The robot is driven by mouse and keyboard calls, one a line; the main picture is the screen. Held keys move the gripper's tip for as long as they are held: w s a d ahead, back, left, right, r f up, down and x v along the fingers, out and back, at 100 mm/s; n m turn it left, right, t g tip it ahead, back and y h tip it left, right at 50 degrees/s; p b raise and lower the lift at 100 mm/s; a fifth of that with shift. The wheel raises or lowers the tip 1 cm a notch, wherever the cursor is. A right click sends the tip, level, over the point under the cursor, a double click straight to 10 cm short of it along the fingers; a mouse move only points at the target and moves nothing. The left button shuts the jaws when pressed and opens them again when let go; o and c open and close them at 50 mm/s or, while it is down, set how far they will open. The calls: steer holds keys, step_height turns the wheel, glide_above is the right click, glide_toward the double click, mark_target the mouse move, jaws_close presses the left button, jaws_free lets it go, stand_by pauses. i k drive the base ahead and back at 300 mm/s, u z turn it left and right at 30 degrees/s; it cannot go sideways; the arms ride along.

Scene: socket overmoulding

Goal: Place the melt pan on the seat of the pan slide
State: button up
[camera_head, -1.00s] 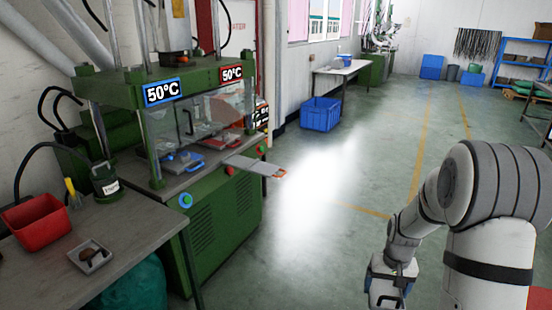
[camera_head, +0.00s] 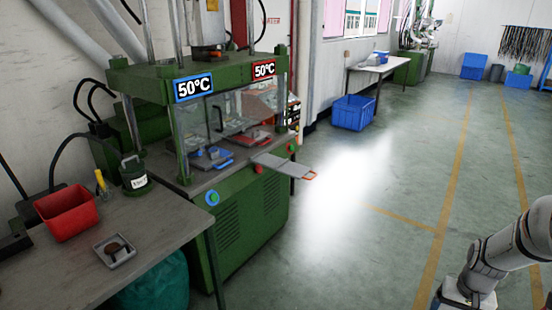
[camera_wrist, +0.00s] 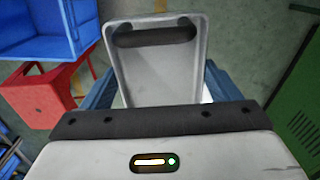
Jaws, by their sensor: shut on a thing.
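The melt pan, a shallow grey metal pan (camera_wrist: 155,72) with a dark rounded bar across its far end, fills the middle of the wrist view. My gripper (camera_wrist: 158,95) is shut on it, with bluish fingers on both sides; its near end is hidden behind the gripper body. In the head view, my gripper (camera_head: 462,300) is at the bottom edge, mostly cut off, and the pan cannot be made out there. The pan slide (camera_head: 284,166), a flat grey plate with an orange-red end, sticks out from the front of the green press, well apart from my gripper.
A blue crate (camera_head: 353,113) stands on the floor behind. Floor right of the press is clear.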

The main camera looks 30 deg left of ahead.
mark_target(268, 160)
steer(key=i, duration=1.05)
